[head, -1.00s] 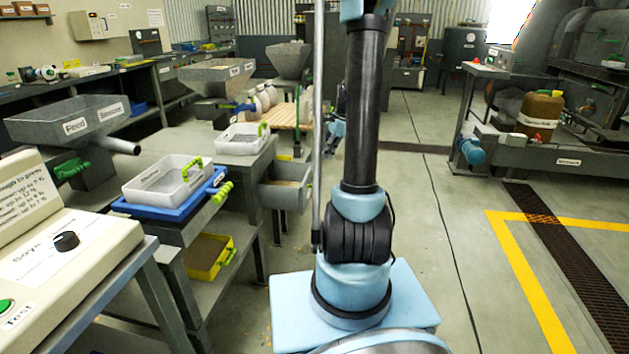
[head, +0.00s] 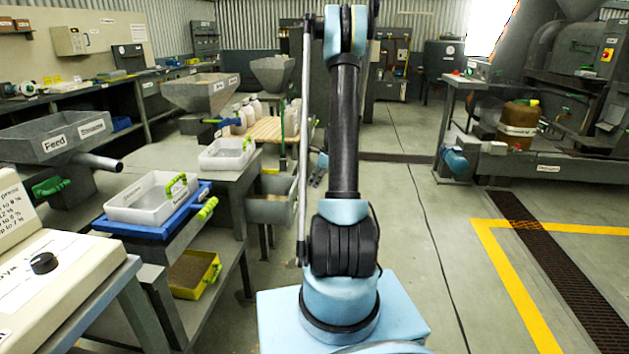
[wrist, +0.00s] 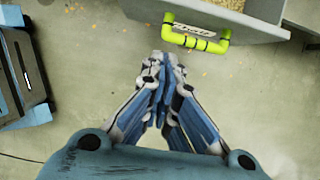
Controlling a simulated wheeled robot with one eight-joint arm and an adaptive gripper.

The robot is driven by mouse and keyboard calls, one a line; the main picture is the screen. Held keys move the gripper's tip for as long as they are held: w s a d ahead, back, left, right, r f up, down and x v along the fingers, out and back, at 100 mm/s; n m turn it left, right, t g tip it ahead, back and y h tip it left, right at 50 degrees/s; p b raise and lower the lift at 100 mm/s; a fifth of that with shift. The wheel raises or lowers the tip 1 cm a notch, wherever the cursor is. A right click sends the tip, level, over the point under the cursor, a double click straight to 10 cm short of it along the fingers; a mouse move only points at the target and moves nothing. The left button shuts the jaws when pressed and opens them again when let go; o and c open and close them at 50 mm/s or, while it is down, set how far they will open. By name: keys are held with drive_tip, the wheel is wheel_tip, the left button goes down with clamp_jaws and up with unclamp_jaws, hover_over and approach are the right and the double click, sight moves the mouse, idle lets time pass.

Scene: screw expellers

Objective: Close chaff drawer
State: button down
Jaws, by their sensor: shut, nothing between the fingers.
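A grey open drawer with yellowish chaff in it stands under the end of the grey bench in the head view (head: 270,209). In the wrist view its grey wall (wrist: 225,17) is at the top right, with a yellow-green handle (wrist: 224,42) on its near side. My gripper (wrist: 163,60) is shut and empty, just below and left of the handle, with no clear contact. In the head view my arm mostly hides the gripper, beside the drawer's right side.
A blue tray with a white bin (head: 150,204) sits on the bench at left. A yellow tray (head: 193,275) is on the shelf below. A wooden pallet (head: 265,130) with white bottles is behind the drawer.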

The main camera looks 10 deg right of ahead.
sight(297, 199)
drive_tip(key=a+f, duration=0.2)
drive_tip(key=w+a+f, duration=0.1)
drive_tip(key=a+f, duration=0.1)
drive_tip(key=f, duration=0.1)
drive_tip(key=shift+w+f, duration=0.1)
drive_tip(key=shift+w, duration=0.1)
drive_tip(key=shift+w+a, duration=0.35)
drive_tip(key=shift+a, duration=0.5)
drive_tip(key=shift+w, duration=0.1)
